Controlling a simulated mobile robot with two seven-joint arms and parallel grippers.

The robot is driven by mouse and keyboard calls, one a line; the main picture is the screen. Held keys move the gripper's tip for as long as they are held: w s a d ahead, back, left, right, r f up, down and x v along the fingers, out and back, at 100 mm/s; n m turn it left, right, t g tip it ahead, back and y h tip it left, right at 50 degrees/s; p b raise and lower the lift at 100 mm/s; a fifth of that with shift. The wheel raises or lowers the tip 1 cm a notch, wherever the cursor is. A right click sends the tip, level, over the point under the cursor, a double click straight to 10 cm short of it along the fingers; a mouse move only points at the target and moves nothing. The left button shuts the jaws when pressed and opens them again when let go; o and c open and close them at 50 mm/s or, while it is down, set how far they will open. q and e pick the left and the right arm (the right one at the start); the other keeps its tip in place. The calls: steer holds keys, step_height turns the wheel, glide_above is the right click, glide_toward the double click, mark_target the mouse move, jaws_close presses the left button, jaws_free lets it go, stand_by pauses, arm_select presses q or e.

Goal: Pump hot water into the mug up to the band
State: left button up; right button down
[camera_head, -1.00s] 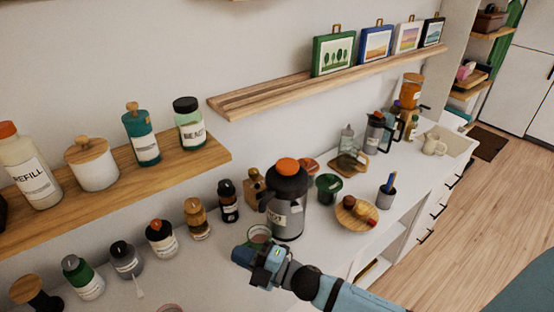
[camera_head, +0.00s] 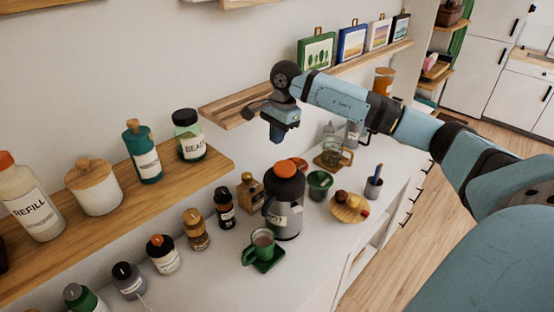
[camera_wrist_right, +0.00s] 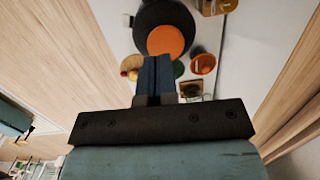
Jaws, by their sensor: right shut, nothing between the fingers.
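The pump flask (camera_head: 287,212), dark with a grey body and a pale label, stands on the white counter. Its round orange top (camera_head: 286,168) also shows in the right wrist view (camera_wrist_right: 170,41), just beyond my fingertips. My left gripper is out of view.
A wooden shelf (camera_head: 185,175) juts out at left; a picture shelf (camera_head: 228,112) runs behind my right gripper.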

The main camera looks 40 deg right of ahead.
mark_target(285, 166)
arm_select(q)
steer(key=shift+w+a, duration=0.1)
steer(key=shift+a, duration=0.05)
arm_select(e)
steer(key=shift+h, duration=0.8)
steer(key=d+r, duration=0.1)
steer(key=d, duration=0.1)
steer(key=d+r, duration=0.2)
steer(key=shift+f, duration=0.15)
arm_select(q)
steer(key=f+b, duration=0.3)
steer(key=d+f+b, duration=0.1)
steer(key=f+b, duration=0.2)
steer(key=b, duration=0.1)
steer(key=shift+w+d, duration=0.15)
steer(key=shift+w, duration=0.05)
arm_select(e)
steer(key=f, duration=1.2)
steer(key=shift+w+f, duration=0.4)
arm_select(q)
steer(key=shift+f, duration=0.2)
arm_select(e)
steer(key=shift+d+f, duration=0.1)
steer(key=shift+f, duration=0.4)
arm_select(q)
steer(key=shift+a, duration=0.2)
